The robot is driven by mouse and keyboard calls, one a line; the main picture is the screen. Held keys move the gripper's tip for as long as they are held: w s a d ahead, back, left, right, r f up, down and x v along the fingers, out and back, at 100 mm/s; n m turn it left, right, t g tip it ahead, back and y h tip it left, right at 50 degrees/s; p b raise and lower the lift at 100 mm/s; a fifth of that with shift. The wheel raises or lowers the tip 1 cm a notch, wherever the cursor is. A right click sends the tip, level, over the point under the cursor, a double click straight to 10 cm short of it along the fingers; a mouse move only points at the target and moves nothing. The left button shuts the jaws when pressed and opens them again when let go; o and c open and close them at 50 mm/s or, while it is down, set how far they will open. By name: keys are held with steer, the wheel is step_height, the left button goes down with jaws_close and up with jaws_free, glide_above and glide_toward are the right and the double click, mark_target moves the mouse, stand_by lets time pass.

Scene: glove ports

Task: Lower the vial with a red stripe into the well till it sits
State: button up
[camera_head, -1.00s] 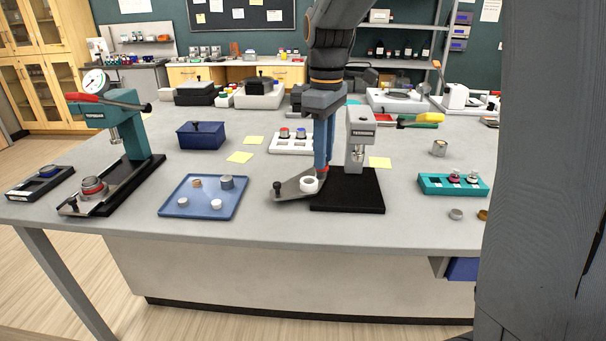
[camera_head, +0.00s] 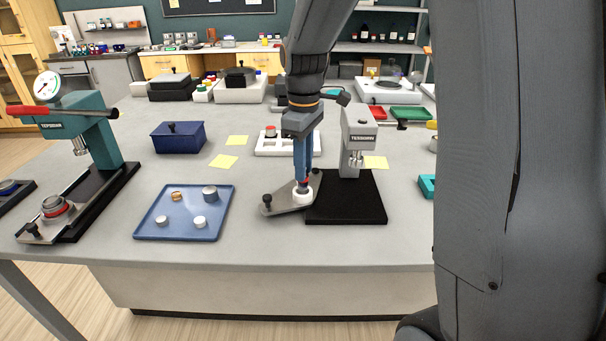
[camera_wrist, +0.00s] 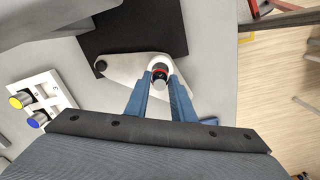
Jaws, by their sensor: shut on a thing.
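The vial with a red stripe (camera_wrist: 160,72) is upright between my fingers, with a dark top. In the head view its red stripe (camera_head: 305,182) shows low between the fingertips. My gripper (camera_head: 303,180) is shut on it. The well is a white ring (camera_head: 302,196) on a grey pivoting plate (camera_head: 283,204) beside the black base of a press. In the wrist view the white ring (camera_wrist: 172,63) lies directly under and around the vial's lower end. The vial's bottom is hidden, so I cannot tell how deep it is.
The grey press (camera_head: 358,135) stands close right of my gripper on its black base (camera_head: 345,208). A blue tray (camera_head: 183,228) with small pieces lies left. A teal press (camera_head: 88,140) stands farther left.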

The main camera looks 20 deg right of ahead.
steer(key=shift+f, duration=1.5)
steer(key=shift+f, duration=0.1)
steer(key=o, duration=1)
step_height(320, 180, up, 11)
steer(key=shift+b, duration=1)
steer(key=shift+s+r, duration=0.1)
steer(key=shift+r, duration=0.3)
steer(key=s+f+m, duration=0.3)
steer(key=s+f, duration=0.2)
steer(key=s+f+m, duration=0.3)
steer(key=s+f, duration=0.3)
steer(key=s+f+m+t, duration=0.1)
steer(key=s+f+m, duration=0.2)
steer(key=s+f, duration=0.2)
steer(key=shift+s+a+f+m, duration=0.15)
steer(key=shift+s+f+m, duration=0.25)
steer(key=shift+s, duration=0.1)
